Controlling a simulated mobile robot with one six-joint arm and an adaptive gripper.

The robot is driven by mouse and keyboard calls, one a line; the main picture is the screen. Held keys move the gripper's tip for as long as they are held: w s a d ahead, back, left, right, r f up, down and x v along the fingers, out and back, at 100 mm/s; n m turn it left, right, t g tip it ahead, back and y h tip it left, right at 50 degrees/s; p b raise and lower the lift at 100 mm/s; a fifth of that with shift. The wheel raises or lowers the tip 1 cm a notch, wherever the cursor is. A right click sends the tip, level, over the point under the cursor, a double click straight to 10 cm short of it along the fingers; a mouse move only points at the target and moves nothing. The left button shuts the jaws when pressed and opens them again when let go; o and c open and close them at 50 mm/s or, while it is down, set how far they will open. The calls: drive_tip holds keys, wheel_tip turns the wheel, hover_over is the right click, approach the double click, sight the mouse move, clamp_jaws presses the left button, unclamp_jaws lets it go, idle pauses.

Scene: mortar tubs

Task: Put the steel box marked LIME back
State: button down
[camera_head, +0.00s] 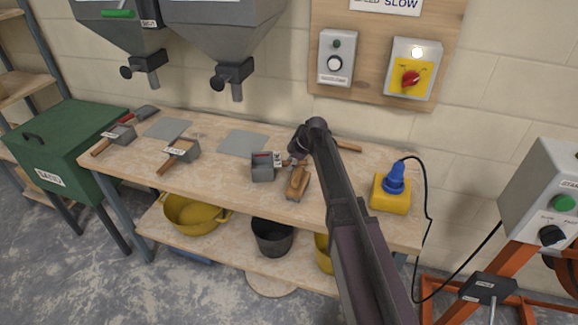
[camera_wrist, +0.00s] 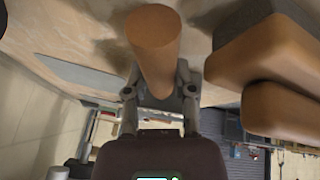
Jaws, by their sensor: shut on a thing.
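A small open steel box (camera_head: 262,170) stands or hangs at the middle of the bench, just left of my gripper (camera_head: 294,160). It carries a white label turned on its side, too small to read surely as LIME. In the wrist view a round wooden handle (camera_wrist: 158,50) lies between the fingers of my gripper (camera_wrist: 160,84), which is shut on it. The box body does not show clearly there. Two similar steel boxes with wooden handles, one far left (camera_head: 122,133) and one left of centre (camera_head: 184,149), rest on the bench.
Two grey flat plates (camera_head: 168,128) (camera_head: 243,143) lie bare on the bench. A wooden block tool (camera_head: 298,184) is close to my gripper. A yellow block with a blue plug (camera_head: 391,192) stands right. Two hoppers (camera_head: 222,30) hang above the bench.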

drive_tip(key=c, duration=0.7)
unclamp_jaws()
drive_tip(key=shift+r, duration=0.15)
drive_tip(key=p+v, duration=0.5)
drive_tip(key=shift+s+d+r, duration=0.1)
drive_tip(key=shift+r, duration=0.15)
drive_tip(key=p+v, duration=0.5)
drive_tip(key=v, duration=0.1)
drive_tip(key=shift+d+p, duration=0.1)
drive_tip(key=shift+p, duration=0.25)
drive_tip(key=shift+s, duration=0.1)
drive_tip(key=s+d+m+h, duration=0.1)
drive_tip(key=s+d+m, duration=0.2)
drive_tip(key=s+m, duration=0.3)
drive_tip(key=s+d+f+m+g+h, duration=0.1)
drive_tip(key=s+d+m+h, duration=0.1)
drive_tip(key=s+m, duration=0.4)
drive_tip(key=s+d+f+m+g+h, duration=0.1)
drive_tip(key=s+d+m+h, duration=0.1)
drive_tip(key=s+m, duration=0.5)
drive_tip(key=shift+s+d, duration=0.25)
drive_tip(key=shift+s, duration=0.8)
drive_tip(key=shift+s+d, duration=0.3)
drive_tip(key=shift+s, duration=0.75)
drive_tip(key=shift+s+d, duration=0.25)
drive_tip(key=shift+s, duration=0.85)
